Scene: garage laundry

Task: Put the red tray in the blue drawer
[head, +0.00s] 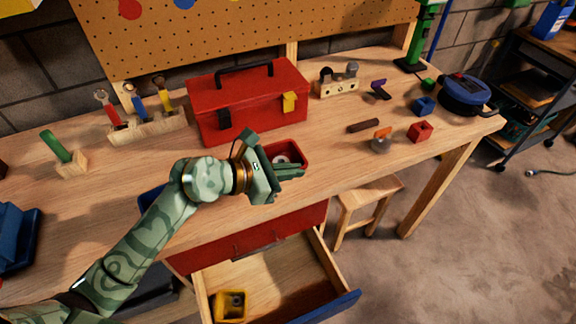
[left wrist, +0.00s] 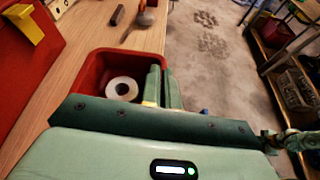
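The red tray (head: 307,153) stands on the workbench near its front edge, with a whitish roll of tape inside. In the left wrist view the tray (left wrist: 90,72) and its roll (left wrist: 122,89) show clearly. My left gripper (head: 290,172) is at the tray's front wall. Its fingers (left wrist: 163,86) are close together, one on each side of that wall, and look shut on it. The drawer with the blue front (head: 342,305) is pulled out below the bench, and its wooden floor is mostly bare. A yellow block-like object (head: 231,306) sits in its near left corner. My right gripper is out of view.
A red toolbox (head: 247,100) stands behind the tray. A dark bar (head: 363,126), an orange-topped item (head: 381,140) and a red block (head: 420,132) lie to its right. A wooden stool (head: 368,196) stands to the right.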

